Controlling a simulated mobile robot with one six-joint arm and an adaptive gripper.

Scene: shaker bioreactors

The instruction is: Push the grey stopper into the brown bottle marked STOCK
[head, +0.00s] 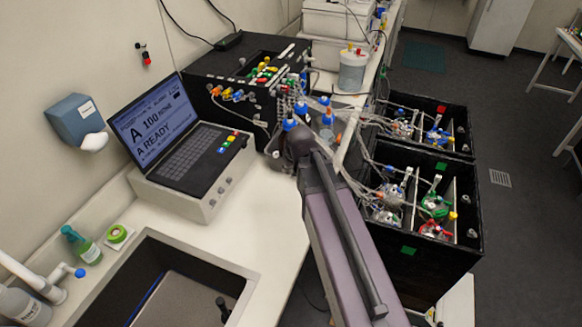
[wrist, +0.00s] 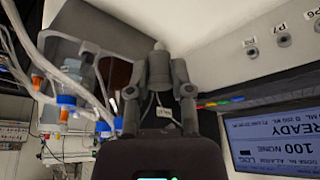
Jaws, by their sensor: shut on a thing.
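In the wrist view my gripper (wrist: 159,76) is shut on a grey piece, which looks like the grey stopper (wrist: 158,66). The stopper sits upright in the picture between the two dark fingers, with its narrow end pointing away from my palm. In the head view my arm (head: 340,220) reaches over the bench and hides the fingers and stopper. I cannot pick out the brown bottle marked STOCK in either view. A brownish patch (wrist: 115,74) shows left of the fingers in the wrist view, but I cannot tell what it is.
Blue-capped bottles (head: 303,108) stand just beyond my arm's end, among tubes. A laptop-like console (head: 185,150) is to the left. Black bioreactor boxes (head: 420,210) stand at right. A sink (head: 160,285) is at the front left. The bench between console and arm is clear.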

